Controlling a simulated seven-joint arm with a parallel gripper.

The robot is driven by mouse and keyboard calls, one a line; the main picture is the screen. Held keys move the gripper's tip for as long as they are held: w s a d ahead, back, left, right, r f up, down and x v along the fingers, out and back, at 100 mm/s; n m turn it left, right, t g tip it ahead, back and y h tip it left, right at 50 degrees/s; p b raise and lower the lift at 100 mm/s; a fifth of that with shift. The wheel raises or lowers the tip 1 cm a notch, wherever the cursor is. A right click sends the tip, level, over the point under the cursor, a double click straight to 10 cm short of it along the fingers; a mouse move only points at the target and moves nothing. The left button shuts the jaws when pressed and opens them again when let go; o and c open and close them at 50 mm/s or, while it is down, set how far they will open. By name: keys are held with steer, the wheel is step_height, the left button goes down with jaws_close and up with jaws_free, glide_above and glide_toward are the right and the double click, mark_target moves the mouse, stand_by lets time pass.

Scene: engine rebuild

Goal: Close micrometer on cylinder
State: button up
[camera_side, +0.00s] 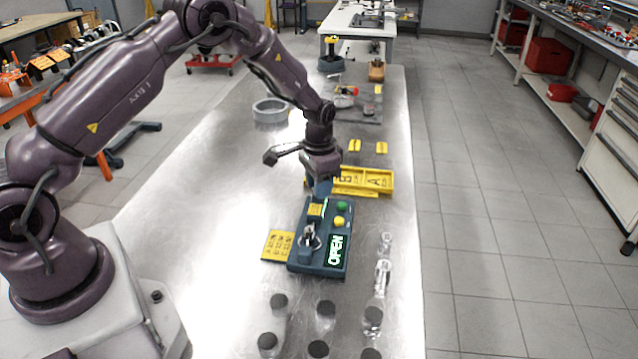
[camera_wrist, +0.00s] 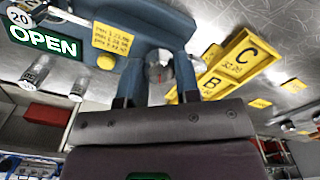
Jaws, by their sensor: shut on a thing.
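The micrometer station (camera_side: 317,266) is a dark blue box on the steel table, with a green OPEN display (camera_side: 336,250), a green button (camera_side: 341,206) and a yellow button (camera_side: 339,221). A small metal and black fixture stands on its top. My gripper (camera_side: 319,188) points down at the station's far end. In the wrist view its two blue fingers (camera_wrist: 158,78) close around a round silver piece, apparently the cylinder (camera_wrist: 159,66). The OPEN display (camera_wrist: 42,39) also shows there. The side view does not show the cylinder; I cannot tell whether it touches the micrometer.
A yellow lettered tray (camera_side: 373,189) stands just behind the station. A yellow card (camera_side: 277,246) lies at its left. Clear dark-capped pieces (camera_side: 326,308) stand in front, with more clear parts (camera_side: 382,276) at right. A grey ring (camera_side: 270,111) lies farther back. The table's left side is clear.

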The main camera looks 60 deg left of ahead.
steer(key=n, duration=0.6)
steer(key=shift+n, duration=0.3)
steer(key=n, duration=0.6)
steer(key=shift+r, duration=0.1)
steer(key=shift+a, duration=0.1)
steer(key=o, duration=0.9)
step_height(320, 180, up, 13)
steer(key=shift+f, duration=0.1)
stand_by(0.3)
